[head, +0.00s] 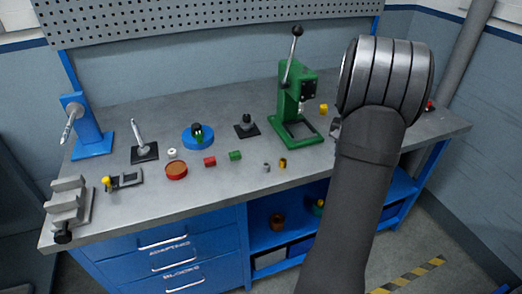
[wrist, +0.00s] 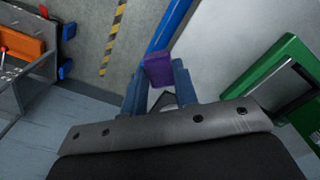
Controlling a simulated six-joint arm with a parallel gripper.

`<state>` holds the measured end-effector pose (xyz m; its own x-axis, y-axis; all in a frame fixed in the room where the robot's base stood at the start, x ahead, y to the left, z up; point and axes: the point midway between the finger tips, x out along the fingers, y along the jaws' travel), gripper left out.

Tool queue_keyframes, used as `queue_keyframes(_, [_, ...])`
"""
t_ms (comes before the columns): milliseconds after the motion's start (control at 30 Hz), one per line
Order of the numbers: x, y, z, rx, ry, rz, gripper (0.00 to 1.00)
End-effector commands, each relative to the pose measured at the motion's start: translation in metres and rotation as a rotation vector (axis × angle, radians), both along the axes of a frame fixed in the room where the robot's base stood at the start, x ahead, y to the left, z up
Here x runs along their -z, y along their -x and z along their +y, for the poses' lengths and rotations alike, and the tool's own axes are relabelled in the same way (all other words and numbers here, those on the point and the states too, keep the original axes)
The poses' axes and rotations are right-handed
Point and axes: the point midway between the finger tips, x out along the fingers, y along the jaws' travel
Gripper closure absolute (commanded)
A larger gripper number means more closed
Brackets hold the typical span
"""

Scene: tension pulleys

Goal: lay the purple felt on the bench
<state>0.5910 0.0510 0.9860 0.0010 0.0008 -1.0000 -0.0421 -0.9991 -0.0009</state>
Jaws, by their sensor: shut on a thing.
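A purple felt block (wrist: 159,69) shows in the wrist view between the two fingertips of my gripper (wrist: 160,80). The fingers are shut on it, one on each side. In the head view my arm covers the gripper and the felt, so neither shows there. The grey bench top (head: 225,185) shows in the head view, with my arm over its right part. From these views I cannot tell how high the felt is above the bench.
A green press (head: 296,100) stands mid-bench, left of my arm. A blue stand (head: 90,130), a grey vise (head: 68,205), a blue round base (head: 198,138) and several small coloured parts are spread over the bench. Some front bench top (head: 215,190) is bare.

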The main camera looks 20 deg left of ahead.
Motion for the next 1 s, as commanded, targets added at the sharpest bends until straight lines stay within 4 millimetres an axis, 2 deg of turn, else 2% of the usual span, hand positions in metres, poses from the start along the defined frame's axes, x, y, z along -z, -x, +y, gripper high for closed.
queue_keyframes(33, [-0.008,-0.002,0.02,-0.079,0.0,-0.003,0.94])
queue_keyframes(300, [-0.045,0.003,0.118,-0.557,0.001,-0.001,0.94])
queue_keyframes(400, [-0.056,0.008,0.145,-0.692,0.001,-0.001,0.94])
queue_keyframes(533, [-0.063,0.013,0.165,-0.795,0.001,0.0,0.94])
queue_keyframes(667, [-0.059,0.015,0.181,-0.832,0.001,0.003,0.94])
queue_keyframes(1000, [-0.014,0.014,0.255,-0.833,0.002,0.002,0.94])
